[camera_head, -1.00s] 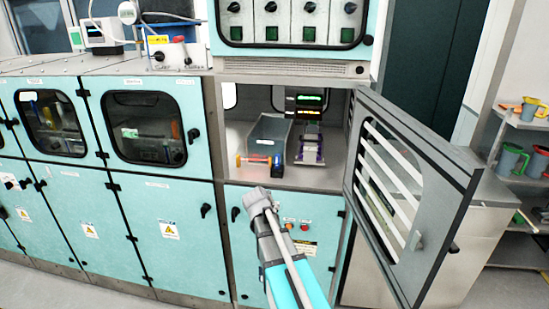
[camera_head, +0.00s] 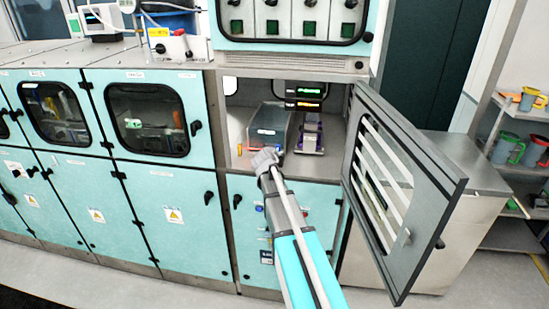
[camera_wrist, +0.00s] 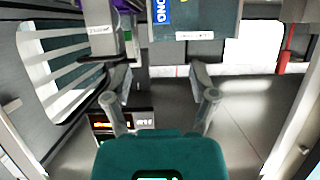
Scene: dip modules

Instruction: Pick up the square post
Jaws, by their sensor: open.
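My gripper (camera_head: 265,157) is at the front of the open cabinet compartment, and it hides part of what stands behind it. In the wrist view my gripper (camera_wrist: 160,82) has its two fingers wide apart with nothing between them. A grey squared block with a white label (camera_wrist: 103,42) stands beyond the left finger; I cannot tell for sure that it is the square post. A grey bin (camera_head: 268,120) stands just behind my gripper in the head view. It seems to be the dark box with a blue label (camera_wrist: 195,18) in the wrist view.
The barred cabinet door (camera_head: 405,190) stands open to the right. A rack with purple parts (camera_head: 310,135) is right of the bin, below lit displays (camera_head: 303,98). An orange piece (camera_head: 240,147) shows left of my gripper. The compartment floor (camera_wrist: 250,110) is bare at right in the wrist view.

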